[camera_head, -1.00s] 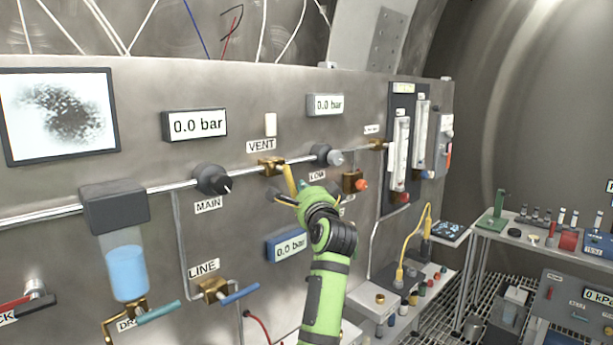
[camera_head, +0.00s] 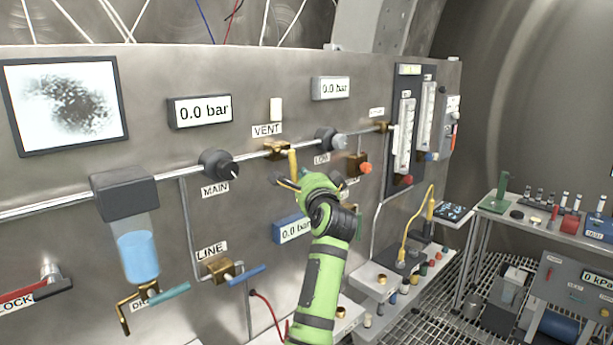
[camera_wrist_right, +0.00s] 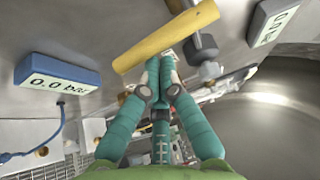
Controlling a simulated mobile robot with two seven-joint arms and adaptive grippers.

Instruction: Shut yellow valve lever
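The yellow valve lever (camera_head: 292,164) hangs down from a brass valve body (camera_head: 277,150) under the VENT label, roughly crosswise to the pipe. My right gripper (camera_head: 289,183) is at the lever's lower end; its green wrist hides part of the fingers in the head view. In the right wrist view the lever (camera_wrist_right: 165,37) crosses above the teal fingers (camera_wrist_right: 160,70). Their tips come together just beside the lever, with nothing seen between them. I cannot tell whether they touch it. My left gripper is not in view.
The MAIN knob (camera_head: 220,167) and LOW knob (camera_head: 329,140) flank the lever on the pipe. A blue gauge (camera_head: 291,228) is below, beside my right arm. A bench (camera_head: 487,220) stands at the right.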

